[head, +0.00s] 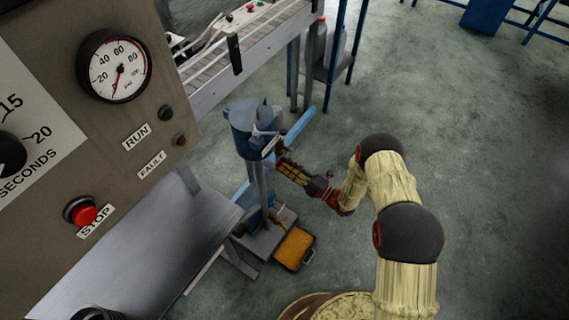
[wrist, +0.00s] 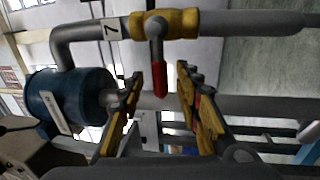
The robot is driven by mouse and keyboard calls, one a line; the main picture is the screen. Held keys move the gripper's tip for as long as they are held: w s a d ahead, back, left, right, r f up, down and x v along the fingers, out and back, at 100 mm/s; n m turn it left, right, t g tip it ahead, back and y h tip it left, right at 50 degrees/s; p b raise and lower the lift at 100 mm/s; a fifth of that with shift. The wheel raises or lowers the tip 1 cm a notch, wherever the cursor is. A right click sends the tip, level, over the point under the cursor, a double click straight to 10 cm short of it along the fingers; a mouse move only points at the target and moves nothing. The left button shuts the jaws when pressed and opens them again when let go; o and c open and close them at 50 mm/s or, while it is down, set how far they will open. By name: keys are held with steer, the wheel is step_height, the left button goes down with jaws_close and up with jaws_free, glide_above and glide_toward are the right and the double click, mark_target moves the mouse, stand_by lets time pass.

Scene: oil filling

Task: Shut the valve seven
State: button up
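Valve seven has a yellow body (wrist: 165,23) on a grey pipe, beside a white tag (wrist: 110,28) marked 7, at the top of the wrist view. Its lever, with a red grip (wrist: 158,80), points down the picture, across the pipe's line. My gripper (wrist: 158,92) is open, with one yellow finger on each side of the red grip in the picture. I cannot tell whether either finger touches it. In the head view, my gripper (head: 281,160) is beside the blue tank (head: 250,120); the valve cannot be made out there.
A control panel (head: 100,130) with a gauge and a red stop button fills the head view's left. A conveyor (head: 225,65) stands at the back. An orange tray (head: 294,249) lies on the floor below my arm. Floor to the right is clear.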

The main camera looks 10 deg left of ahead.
steer(key=v, duration=1.1)
